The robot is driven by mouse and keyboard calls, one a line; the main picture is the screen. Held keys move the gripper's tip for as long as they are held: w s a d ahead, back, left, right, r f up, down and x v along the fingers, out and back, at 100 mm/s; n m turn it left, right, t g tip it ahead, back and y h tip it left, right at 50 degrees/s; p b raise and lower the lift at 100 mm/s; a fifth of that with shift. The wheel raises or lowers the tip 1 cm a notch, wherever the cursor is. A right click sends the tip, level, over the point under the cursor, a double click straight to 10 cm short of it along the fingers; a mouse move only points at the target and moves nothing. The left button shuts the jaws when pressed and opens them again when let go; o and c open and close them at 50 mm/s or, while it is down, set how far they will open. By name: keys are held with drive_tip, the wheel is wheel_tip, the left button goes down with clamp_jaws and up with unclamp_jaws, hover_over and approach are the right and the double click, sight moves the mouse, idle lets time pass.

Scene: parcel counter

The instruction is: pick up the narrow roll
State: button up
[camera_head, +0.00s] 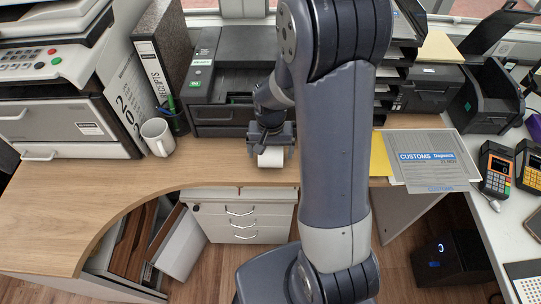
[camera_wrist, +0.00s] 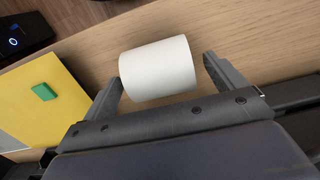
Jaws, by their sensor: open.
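The narrow roll (camera_wrist: 158,69) is white and lies on its side on the wooden counter, near the counter's front edge. It also shows in the head view (camera_head: 271,157), just below my gripper (camera_head: 271,144). In the wrist view my gripper (camera_wrist: 162,78) is open. One finger is to the left of the roll and the other to its right, with the roll between their tips. The left finger is very near the roll's end; I cannot tell whether it touches. A wider gap shows on the right.
A yellow envelope (camera_wrist: 40,104) with a green item (camera_wrist: 44,92) lies beside the roll. A customs sheet (camera_head: 432,160) lies right.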

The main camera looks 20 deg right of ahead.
sight(271, 150)
drive_tip(key=c, duration=1.1)
wheel_tip(271, 150, up, 10)
drive_tip(key=shift+r, duration=0.1)
drive_tip(key=shift+c, duration=0.2)
